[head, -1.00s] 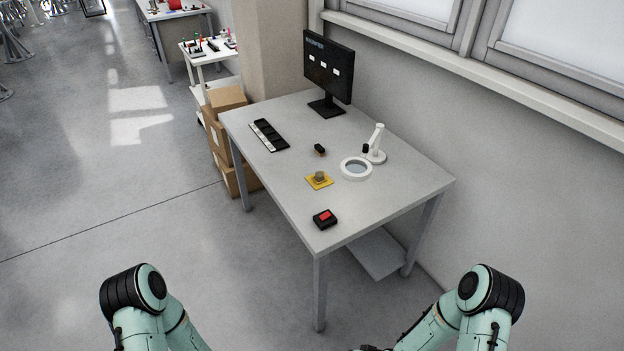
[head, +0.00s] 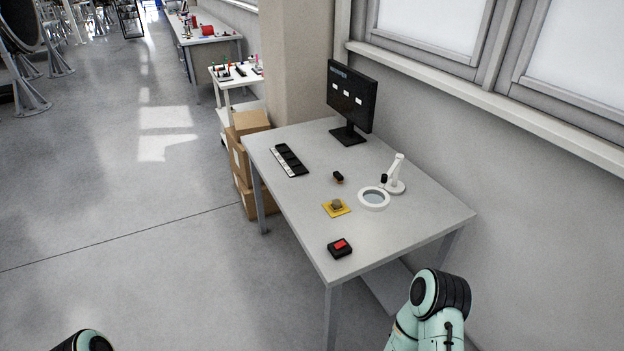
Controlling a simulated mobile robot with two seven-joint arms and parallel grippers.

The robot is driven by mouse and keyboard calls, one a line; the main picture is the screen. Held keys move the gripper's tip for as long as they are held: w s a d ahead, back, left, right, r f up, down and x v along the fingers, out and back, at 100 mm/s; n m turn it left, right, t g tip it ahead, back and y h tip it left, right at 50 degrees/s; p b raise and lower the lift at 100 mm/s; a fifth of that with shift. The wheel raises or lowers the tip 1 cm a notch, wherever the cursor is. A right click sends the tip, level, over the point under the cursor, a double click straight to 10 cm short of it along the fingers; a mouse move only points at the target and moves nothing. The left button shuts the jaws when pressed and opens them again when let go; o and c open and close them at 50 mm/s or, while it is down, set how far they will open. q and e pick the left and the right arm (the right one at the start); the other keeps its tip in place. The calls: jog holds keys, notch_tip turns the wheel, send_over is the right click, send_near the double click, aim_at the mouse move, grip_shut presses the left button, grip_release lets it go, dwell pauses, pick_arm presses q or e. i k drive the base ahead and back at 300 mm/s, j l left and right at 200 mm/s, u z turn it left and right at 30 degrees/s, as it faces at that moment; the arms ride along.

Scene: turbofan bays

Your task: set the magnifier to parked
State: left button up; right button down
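The magnifier (head: 374,199) stands on the right part of the grey table (head: 410,221). It has a white ring around a lens, and a short white arm rising from a round white base (head: 395,187). The ring sits low over the table in front of the base, to its left. My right arm shows at the lower right and part of my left arm at the lower left edge. Neither gripper is in view.
On the table are a yellow pad with a small part (head: 337,207), a small dark item (head: 338,177), a black box with a red top (head: 340,248), a black tray (head: 290,160) and a monitor (head: 350,97). Cardboard boxes (head: 240,165) stand left. The wall is behind.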

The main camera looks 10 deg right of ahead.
aim_at(380, 190)
jog(key=l+u, duration=0.2)
jog(key=u, duration=0.25)
jog(key=l+u, duration=0.25)
jog(key=u, duration=0.2)
jog(key=l+u, duration=0.25)
jog(key=u, duration=0.15)
jog(key=k+l+u, duration=0.3)
jog(key=l+u, duration=0.15)
jog(key=l, duration=0.2)
jog(key=k+l+u, duration=0.2)
jog(key=i+l, duration=0.05)
jog(key=l, duration=0.05)
